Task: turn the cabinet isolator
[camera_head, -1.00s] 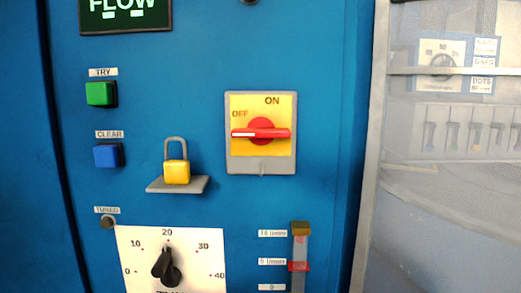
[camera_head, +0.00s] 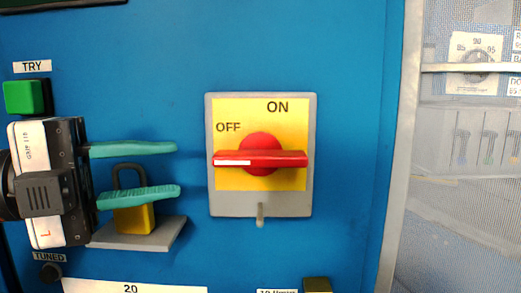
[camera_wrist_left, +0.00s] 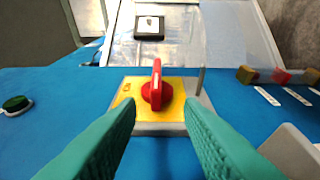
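The cabinet isolator is a red handle (camera_head: 262,159) on a yellow plate (camera_head: 290,130) with a grey surround, marked ON at top and OFF at upper left. The handle lies level, its white-marked end to the left. My left gripper (camera_head: 180,170), with teal fingers, is open and empty to the left of the isolator, apart from it. In the left wrist view the red handle (camera_wrist_left: 156,86) shows ahead between the open fingers (camera_wrist_left: 162,118). My right gripper is not in view.
A yellow padlock (camera_head: 135,219) stands on a grey shelf (camera_head: 165,235) behind and below my left fingers. The green TRY button (camera_head: 22,97) is at the left. A metal frame (camera_head: 402,150) and mesh panel lie to the right. The blue panel above the isolator is clear.

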